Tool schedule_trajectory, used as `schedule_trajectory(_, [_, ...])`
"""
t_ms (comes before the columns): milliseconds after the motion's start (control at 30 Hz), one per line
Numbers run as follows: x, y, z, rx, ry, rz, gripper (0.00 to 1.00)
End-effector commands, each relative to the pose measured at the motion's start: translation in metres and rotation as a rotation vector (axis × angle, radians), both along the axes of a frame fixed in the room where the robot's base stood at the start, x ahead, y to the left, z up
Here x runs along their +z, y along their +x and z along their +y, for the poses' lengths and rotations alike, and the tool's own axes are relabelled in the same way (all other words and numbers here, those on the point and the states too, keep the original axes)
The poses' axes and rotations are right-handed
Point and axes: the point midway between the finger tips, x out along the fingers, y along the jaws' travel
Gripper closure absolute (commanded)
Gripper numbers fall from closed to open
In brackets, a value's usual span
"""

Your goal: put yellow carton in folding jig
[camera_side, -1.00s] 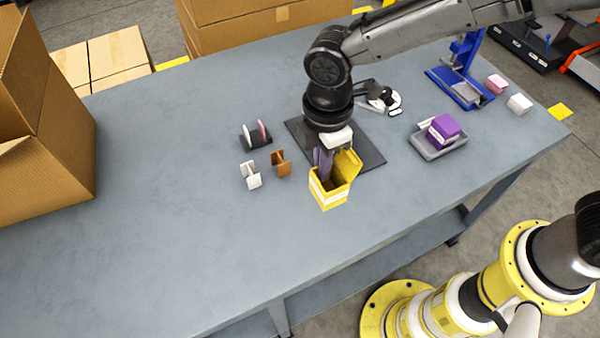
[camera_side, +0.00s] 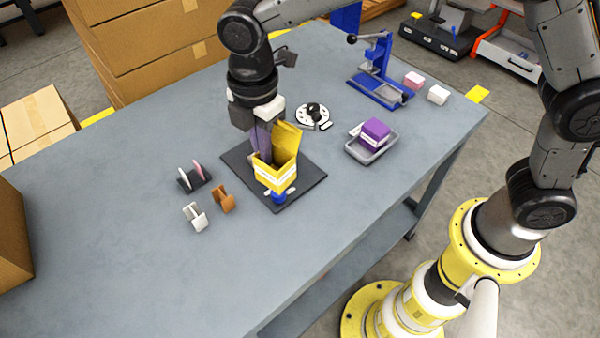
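The yellow carton (camera_side: 276,174) has a white band and an open top, with a yellow flap standing up at its back right. It appears over the dark square mat (camera_side: 310,175); I cannot tell whether it touches anything below. My gripper (camera_side: 263,148) points down at the carton's back left, its fingers reaching into the opening and seemingly closed on the wall. The fingertips are hidden inside. A small blue piece with light tabs (camera_side: 279,198) shows just below the carton's front on the mat. I cannot tell for certain which part is the folding jig.
A grey tray (camera_side: 366,155) with a purple box (camera_side: 375,132) lies to the right. A white disc fixture (camera_side: 312,116) and a blue stand (camera_side: 380,85) are behind. An orange piece (camera_side: 223,198), a white piece (camera_side: 195,216) and a dark rack (camera_side: 195,180) stand left. The front left tabletop is clear.

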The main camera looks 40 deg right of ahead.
Motion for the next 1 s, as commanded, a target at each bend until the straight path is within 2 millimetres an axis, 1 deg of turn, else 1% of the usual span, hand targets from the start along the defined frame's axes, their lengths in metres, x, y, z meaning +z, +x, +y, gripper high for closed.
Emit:
schedule_trajectory(33, [-0.007, 0.025, -0.005, -0.011, -0.001, 0.002, 1.0])
schedule_trajectory(100, [-0.016, 0.053, -0.013, -0.024, -0.003, 0.004, 1.0])
schedule_trajectory(200, [-0.031, 0.088, -0.028, -0.054, -0.002, 0.004, 1.0])
schedule_trajectory(300, [-0.046, 0.112, -0.046, -0.096, -0.001, 0.003, 1.0])
schedule_trajectory(367, [-0.055, 0.121, -0.055, -0.12, -0.002, 0.004, 1.0])
schedule_trajectory(433, [-0.064, 0.127, -0.064, -0.14, -0.001, 0.003, 1.0])
schedule_trajectory(500, [-0.07, 0.128, -0.071, -0.154, -0.001, 0.002, 1.0])
schedule_trajectory(600, [-0.074, 0.13, -0.076, -0.165, 0.0, 0.001, 1.0])
schedule_trajectory(767, [-0.081, 0.13, -0.078, -0.168, -0.001, 0.001, 1.0])
schedule_trajectory(1000, [-0.102, 0.129, -0.078, -0.167, -0.001, 0.003, 1.0])
